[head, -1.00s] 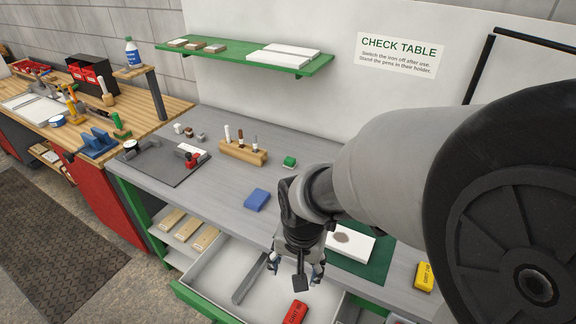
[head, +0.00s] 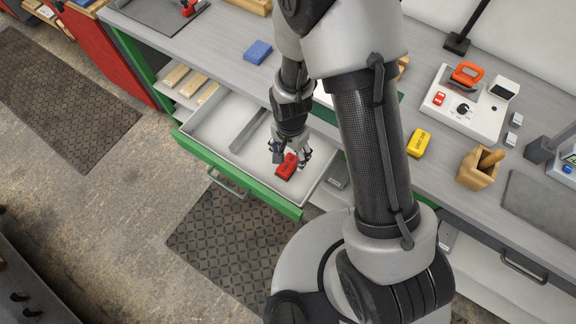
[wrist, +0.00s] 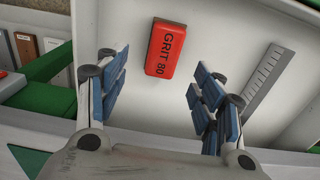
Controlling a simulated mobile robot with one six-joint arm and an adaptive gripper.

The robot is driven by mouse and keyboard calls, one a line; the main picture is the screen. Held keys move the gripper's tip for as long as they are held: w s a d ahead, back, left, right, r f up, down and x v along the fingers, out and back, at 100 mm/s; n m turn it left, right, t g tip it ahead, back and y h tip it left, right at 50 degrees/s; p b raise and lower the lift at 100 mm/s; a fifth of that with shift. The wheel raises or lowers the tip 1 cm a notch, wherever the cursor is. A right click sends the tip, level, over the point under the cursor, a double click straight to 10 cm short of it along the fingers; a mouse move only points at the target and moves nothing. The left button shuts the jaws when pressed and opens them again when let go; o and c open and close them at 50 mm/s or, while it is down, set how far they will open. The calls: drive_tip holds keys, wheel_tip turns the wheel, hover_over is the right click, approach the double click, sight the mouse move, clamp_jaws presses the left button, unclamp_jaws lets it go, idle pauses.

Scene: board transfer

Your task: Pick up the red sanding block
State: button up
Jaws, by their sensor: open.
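The red sanding block (head: 287,166) lies in the open drawer (head: 222,125), near its front right part. In the wrist view the block (wrist: 167,48) shows the print "GRIT 80" and lies flat on the white drawer floor. My gripper (head: 291,153) is over the drawer, close to the block, with its fingers pointing down. In the wrist view my open gripper (wrist: 160,95) has its blue-padded fingers wide apart, with nothing between them. The block lies beyond the fingertips, between their lines, apart from both.
A grey metal strip (head: 248,131) lies in the drawer left of the block; it also shows at right in the wrist view (wrist: 262,85). The drawer's green front (head: 235,175) is near the block. A blue block (head: 258,52) and a yellow block (head: 419,143) lie on the bench.

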sight(288, 164)
drive_tip(key=f, duration=0.2)
drive_tip(key=f+b, duration=0.1)
drive_tip(key=f, duration=0.2)
drive_tip(key=f+b, duration=0.1)
drive_tip(key=f, duration=0.1)
drive_tip(key=shift+w+a+f, duration=0.1)
drive_tip(key=shift+a+f, duration=0.15)
drive_tip(key=c, duration=1.2)
drive_tip(key=shift+o, duration=0.2)
drive_tip(key=shift+r, duration=0.1)
wheel_tip(288, 164, up, 20)
drive_tip(key=p, duration=0.5)
